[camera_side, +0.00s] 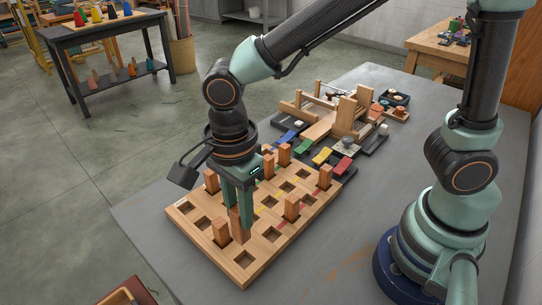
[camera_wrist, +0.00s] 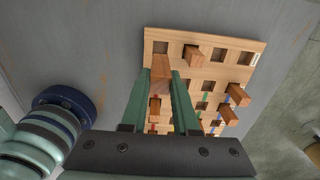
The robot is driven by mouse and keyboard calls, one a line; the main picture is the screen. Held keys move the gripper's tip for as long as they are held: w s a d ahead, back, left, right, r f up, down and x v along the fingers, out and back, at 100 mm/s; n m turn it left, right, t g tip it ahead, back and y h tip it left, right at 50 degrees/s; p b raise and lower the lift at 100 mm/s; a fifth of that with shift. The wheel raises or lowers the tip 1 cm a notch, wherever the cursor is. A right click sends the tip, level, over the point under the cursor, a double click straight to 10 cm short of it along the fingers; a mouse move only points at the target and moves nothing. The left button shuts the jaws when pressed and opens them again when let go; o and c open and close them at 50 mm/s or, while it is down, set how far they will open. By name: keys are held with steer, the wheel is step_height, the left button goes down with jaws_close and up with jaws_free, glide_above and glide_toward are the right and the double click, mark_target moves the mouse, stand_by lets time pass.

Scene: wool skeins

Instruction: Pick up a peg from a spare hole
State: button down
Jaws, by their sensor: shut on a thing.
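The wooden board (camera_side: 192,236) has rows of square holes, and several upright reddish-brown pegs stand in it. My gripper (camera_side: 239,222) points down over the front part of the board, its green fingers shut on one peg (camera_side: 236,228). In the wrist view, this held peg (camera_wrist: 161,72) sits between the two fingers, with the board (camera_wrist: 222,37) behind it. I cannot tell whether its lower end is still inside a hole.
Behind the board lie coloured skeins, including a yellow one (camera_side: 321,156) and a red one (camera_side: 343,165), near a wooden loom-like frame (camera_side: 335,120). The grey table (camera_side: 345,230) is clear right of the board. A reddish box (camera_side: 128,293) shows at the lower left.

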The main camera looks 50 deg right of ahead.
step_height(320, 180, up, 16)
stand_by(0.7)
